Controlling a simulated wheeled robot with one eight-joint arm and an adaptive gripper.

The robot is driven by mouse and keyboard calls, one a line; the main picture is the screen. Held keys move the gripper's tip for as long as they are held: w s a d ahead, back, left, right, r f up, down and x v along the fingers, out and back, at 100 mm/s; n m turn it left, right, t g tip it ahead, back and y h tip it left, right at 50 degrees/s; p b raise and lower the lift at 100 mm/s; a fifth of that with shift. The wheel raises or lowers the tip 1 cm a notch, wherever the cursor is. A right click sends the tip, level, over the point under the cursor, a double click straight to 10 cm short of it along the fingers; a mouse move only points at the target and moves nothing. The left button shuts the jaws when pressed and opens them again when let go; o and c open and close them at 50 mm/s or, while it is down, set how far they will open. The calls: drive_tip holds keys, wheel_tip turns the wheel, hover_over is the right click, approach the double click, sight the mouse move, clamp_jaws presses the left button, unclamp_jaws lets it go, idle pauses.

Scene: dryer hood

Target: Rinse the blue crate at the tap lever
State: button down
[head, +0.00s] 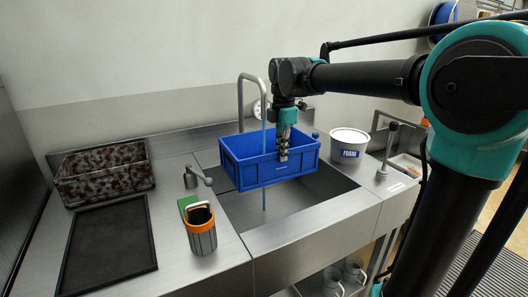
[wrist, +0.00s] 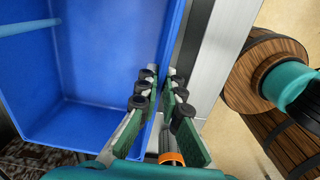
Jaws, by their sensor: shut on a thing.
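The blue crate (head: 262,172) hangs level over the sink, under the curved spout (head: 252,82). My gripper (head: 284,152) is shut on the crate's near wall. In the wrist view, my fingers (wrist: 161,92) pinch that wall from both sides, and the crate's inside (wrist: 85,95) looks empty. A bluish water stream (head: 264,112) runs down from the spout into the crate; it also shows in the wrist view (wrist: 28,27). A bluish streak shows below the crate too. A grey tap lever (head: 198,178) stands on the counter left of the sink.
An orange-rimmed dark caddy (head: 201,232) and a green block stand left of the sink. A stained crate (head: 104,172) and black mat (head: 108,245) lie farther left. A white FOAM tub (head: 349,145) and black-topped post (head: 388,150) stand to the right.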

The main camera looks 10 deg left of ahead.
drive_tip(key=shift+s, duration=0.1)
drive_tip(key=s+d+r, duration=0.1)
drive_tip(key=s+r, duration=0.3)
drive_tip(key=shift+s+d, duration=0.25)
drive_tip(key=shift+s, duration=0.15)
idle(0.6)
